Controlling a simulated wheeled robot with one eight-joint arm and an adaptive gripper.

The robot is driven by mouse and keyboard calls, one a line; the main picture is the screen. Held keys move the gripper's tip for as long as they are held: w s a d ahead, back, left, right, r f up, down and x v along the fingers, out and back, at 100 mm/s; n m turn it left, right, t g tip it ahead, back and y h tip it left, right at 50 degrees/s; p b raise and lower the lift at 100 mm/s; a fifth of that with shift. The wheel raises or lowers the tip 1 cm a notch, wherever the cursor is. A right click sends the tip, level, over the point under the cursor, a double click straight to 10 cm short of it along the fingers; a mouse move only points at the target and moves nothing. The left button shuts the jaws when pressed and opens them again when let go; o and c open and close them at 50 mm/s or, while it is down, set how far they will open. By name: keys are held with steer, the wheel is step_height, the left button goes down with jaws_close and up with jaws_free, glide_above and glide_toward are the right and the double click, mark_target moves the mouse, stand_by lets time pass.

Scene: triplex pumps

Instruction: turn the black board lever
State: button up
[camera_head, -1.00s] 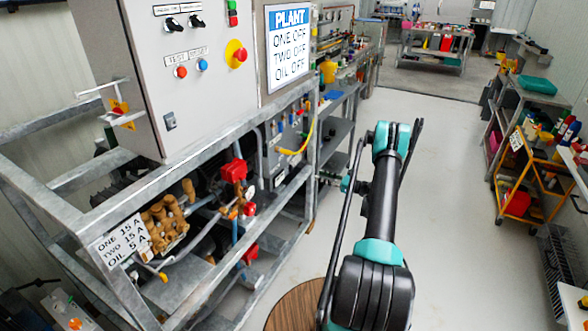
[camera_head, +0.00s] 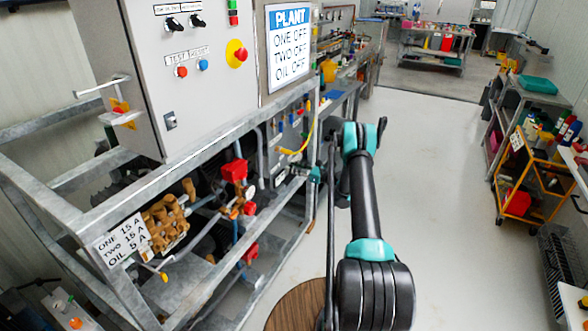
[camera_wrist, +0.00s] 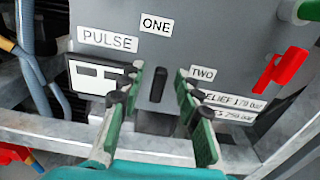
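The black lever (camera_wrist: 158,86) stands upright on a grey board (camera_wrist: 215,30) in the wrist view, below the "ONE" label and left of the "TWO" label. My gripper (camera_wrist: 160,72) is open, with one green-and-black finger on either side of the lever in the picture. A gap shows between each finger and the lever, and I see no contact. How far the fingertips are from the board is hard to tell. In the head view my gripper (camera_head: 315,174) is at the right side of the metal frame; I cannot make out the lever there.
A red lever (camera_wrist: 281,68) sits on the board to the right. A metal rail (camera_wrist: 55,132) runs across below the board, close to my gripper. Pipes (camera_wrist: 40,65) are at left. In the head view, open floor (camera_head: 440,180) lies to the right of my arm.

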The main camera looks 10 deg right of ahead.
steer(key=shift+c, duration=0.2)
jaws_close()
steer(key=shift+n, duration=0.3)
steer(key=shift+s+a+f+n, duration=0.1)
steer(key=shift+s+f+n, duration=0.1)
steer(key=shift+n, duration=2.65)
steer(key=shift+s+a+f+n, duration=0.1)
steer(key=shift+s+f+n, duration=0.1)
steer(key=shift+n, duration=2.7)
steer(key=shift+s+a+f+n, duration=0.1)
steer(key=shift+f+n, duration=0.1)
steer(key=shift+n, duration=2.65)
